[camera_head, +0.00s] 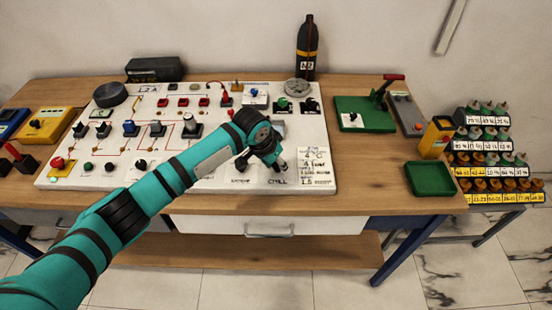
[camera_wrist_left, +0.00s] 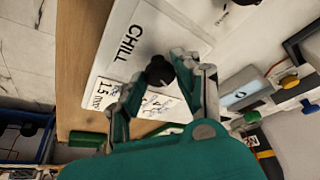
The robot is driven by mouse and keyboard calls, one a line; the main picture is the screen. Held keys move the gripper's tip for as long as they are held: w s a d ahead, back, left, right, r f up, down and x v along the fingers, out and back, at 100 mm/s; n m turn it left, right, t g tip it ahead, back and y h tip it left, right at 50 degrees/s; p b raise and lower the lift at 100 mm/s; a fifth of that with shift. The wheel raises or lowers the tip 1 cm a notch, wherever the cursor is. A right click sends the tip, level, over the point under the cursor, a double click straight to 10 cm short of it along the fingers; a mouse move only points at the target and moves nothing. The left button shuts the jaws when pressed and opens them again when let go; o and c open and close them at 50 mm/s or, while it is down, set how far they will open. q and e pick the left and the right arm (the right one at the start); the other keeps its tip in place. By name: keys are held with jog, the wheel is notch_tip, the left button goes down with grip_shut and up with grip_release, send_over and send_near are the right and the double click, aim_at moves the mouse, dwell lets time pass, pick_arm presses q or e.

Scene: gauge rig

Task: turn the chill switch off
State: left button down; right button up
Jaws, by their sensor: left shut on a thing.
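The chill switch is a small black knob (camera_wrist_left: 159,71) on the white panel (camera_head: 60,184), beside the printed word CHILL (camera_wrist_left: 131,43). My left gripper (camera_head: 277,164) reaches over the panel just above the CHILL label (camera_head: 277,182). In the left wrist view, the two fingers of my left gripper (camera_wrist_left: 164,79) stand on either side of the knob and are shut on it. In the head view the gripper hides most of the knob, and I cannot read its setting. My right gripper is not in view.
A black bottle (camera_head: 307,50) stands behind. A green plate with a red-handled lever (camera_head: 365,113) and a green tray (camera_head: 431,180) lie to the right. The table's front strip is clear.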

pick_arm(q)
jog(key=n+p, duration=0.2)
jog(key=n+y+p, duration=0.1)
jog(key=p, duration=0.1)
jog(key=shift+s+d+r+t, duration=0.1)
jog(key=shift+d+r+t, duration=0.05)
jog(key=shift+r+t, duration=0.15)
jog(key=n+y+p, duration=0.1)
jog(key=n+p, duration=0.1)
jog(key=n, duration=0.2)
jog(key=shift+d+f, duration=0.1)
jog(key=shift+f, duration=0.05)
jog(key=n+y, duration=0.1)
jog(key=n, duration=0.1)
jog(key=shift+d+f+n+p, duration=0.1)
jog(key=shift+n+p, duration=0.2)
jog(key=shift+p, duration=0.1)
jog(key=shift+n+y, duration=0.8)
jog(key=shift+n, duration=0.6)
jog(key=c, duration=0.9)
grip_release()
jog(key=shift+c, duration=0.2)
jog(key=v, duration=1.2)
